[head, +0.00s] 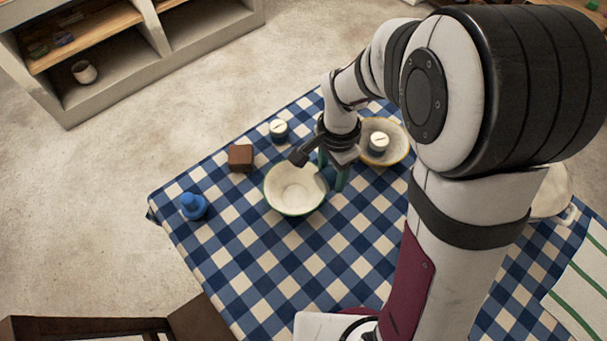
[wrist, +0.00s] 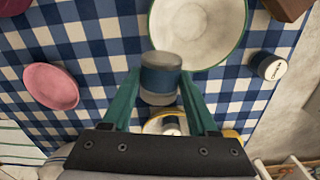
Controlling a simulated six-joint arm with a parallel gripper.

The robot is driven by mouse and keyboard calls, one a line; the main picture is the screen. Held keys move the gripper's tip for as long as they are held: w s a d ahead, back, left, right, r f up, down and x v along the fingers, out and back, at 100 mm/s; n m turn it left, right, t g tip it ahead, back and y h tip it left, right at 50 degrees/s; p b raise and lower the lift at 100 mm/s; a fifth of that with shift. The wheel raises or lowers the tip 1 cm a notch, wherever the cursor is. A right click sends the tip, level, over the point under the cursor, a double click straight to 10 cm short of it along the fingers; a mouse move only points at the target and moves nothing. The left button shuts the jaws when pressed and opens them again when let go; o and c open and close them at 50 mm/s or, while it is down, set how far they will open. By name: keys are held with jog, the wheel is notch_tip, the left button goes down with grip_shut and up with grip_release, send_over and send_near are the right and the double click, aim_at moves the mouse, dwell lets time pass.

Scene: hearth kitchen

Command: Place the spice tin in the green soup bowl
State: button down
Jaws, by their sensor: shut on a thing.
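My gripper (head: 332,172) is shut on the spice tin, a short cylinder with a blue band and grey ends. In the wrist view the tin (wrist: 161,76) sits between the teal fingers (wrist: 160,90). In the head view it is mostly hidden by the fingers and wrist. The green soup bowl (head: 296,205), cream inside with a green rim, stands empty on the table; it also shows in the wrist view (wrist: 215,30). The held tin is at the bowl's right rim in the head view and overlaps that rim in the wrist view. Its height above the table is unclear.
A yellow-rimmed bowl (head: 398,130) holds a white-topped tin (head: 378,143). Another such tin (head: 279,130), a brown block (head: 240,157) and a blue object (head: 193,206) stand around the green bowl. A pink dish (wrist: 50,86) shows in the wrist view. The checked cloth's front left is clear.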

aim_at(323, 183)
jog(key=s+d+m+g, duration=0.2)
jog(key=s+m+g, duration=0.25)
jog(key=m, duration=0.85)
jog(key=s+d+m+g, duration=0.2)
jog(key=s+m+g, duration=0.3)
jog(key=m, duration=0.8)
jog(key=w+d+r+m+t+y, duration=0.35)
jog(key=m+t+y, duration=0.5)
jog(key=m, duration=0.35)
jog(key=w+d+r+m+t+y, duration=0.2)
jog(key=r+m+t+y, duration=0.2)
jog(key=m+t+y, duration=0.5)
jog(key=w+a+f+m, duration=0.1)
jog(key=a+f, duration=0.1)
jog(key=a, duration=0.1)
jog(key=w+a+f+h, duration=0.1)
jog(key=a+f, duration=0.1)
jog(key=a, duration=0.2)
jog(key=w+a+f+m+t+h, duration=0.1)
jog(key=a+f, duration=0.1)
jog(key=a, duration=0.1)
jog(key=shift+w+a+f+m, duration=0.2)
jog(key=shift+a+f+m, duration=0.1)
jog(key=shift+a+f, duration=0.1)
notch_tip(323, 183, down, 3)
jog(key=shift+a+f, duration=0.15)
jog(key=shift+f, duration=0.4)
